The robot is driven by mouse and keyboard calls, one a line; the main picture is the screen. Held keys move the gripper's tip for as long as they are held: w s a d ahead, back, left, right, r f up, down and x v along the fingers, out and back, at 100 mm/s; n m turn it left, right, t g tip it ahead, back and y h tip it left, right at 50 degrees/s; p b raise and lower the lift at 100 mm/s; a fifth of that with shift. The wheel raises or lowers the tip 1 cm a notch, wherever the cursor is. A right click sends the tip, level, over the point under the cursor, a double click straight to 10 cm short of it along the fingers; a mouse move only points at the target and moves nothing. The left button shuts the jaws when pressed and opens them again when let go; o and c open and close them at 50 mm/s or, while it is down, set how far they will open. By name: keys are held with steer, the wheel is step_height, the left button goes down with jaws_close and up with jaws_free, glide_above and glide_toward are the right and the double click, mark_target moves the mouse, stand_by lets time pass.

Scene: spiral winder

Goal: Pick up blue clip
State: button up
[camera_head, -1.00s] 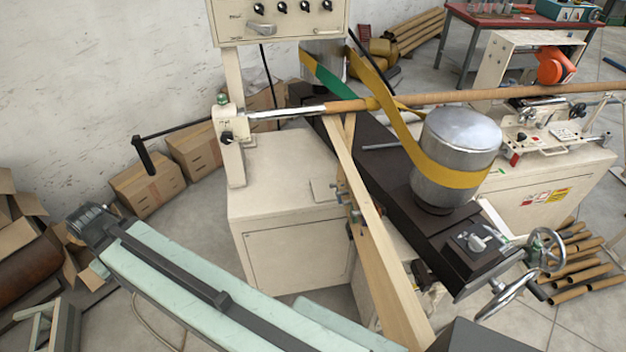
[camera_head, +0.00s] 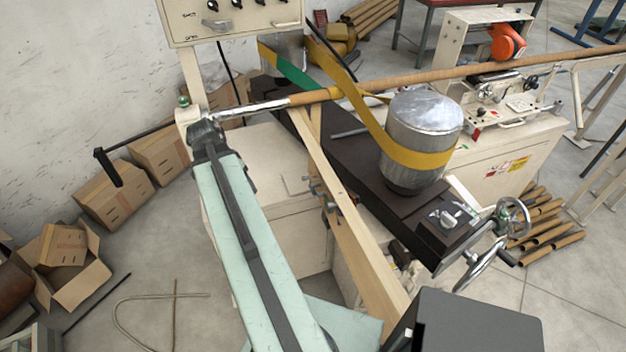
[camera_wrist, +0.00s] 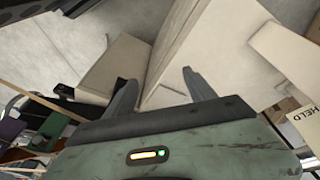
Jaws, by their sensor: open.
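I cannot make out a blue clip for certain in either view. In the head view, small metal clamp-like parts (camera_head: 322,196) sit on the upright wooden board, too small to tell their colour. My gripper (camera_wrist: 160,88) shows in the wrist view with its two dark fingers spread apart and nothing between them. Pale panels and grey floor lie beyond the fingers. In the head view my pale green arm reaches up to the cream machine, and I cannot see the gripper there.
The winder's dark bed (camera_head: 345,180) carries a metal drum (camera_head: 425,118) with a yellow belt. A long brown tube (camera_head: 440,78) crosses behind it. The wooden board (camera_head: 355,250) slants toward me. Handwheels (camera_head: 512,217) stick out at right. Cardboard boxes (camera_head: 112,195) stand at left.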

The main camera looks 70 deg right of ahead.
mark_target(310, 176)
steer(key=s+d+m, duration=0.2)
steer(key=s+d, duration=0.1)
steer(key=s, duration=0.2)
steer(key=s+d+r+m+g, duration=0.1)
steer(key=s+d+m, duration=0.2)
steer(key=s, duration=0.3)
steer(key=s+d+m, duration=0.3)
steer(key=s+d, duration=0.2)
steer(key=shift+s+d+r+g, duration=0.15)
steer(key=shift+s+r+g, duration=0.15)
steer(key=shift+s+r, duration=0.1)
steer(key=b+x, duration=0.2)
steer(key=shift+f, duration=0.3)
steer(key=b+x, duration=0.5)
steer(key=shift+d+f, duration=0.3)
steer(key=shift+r, duration=0.2)
jaws_close()
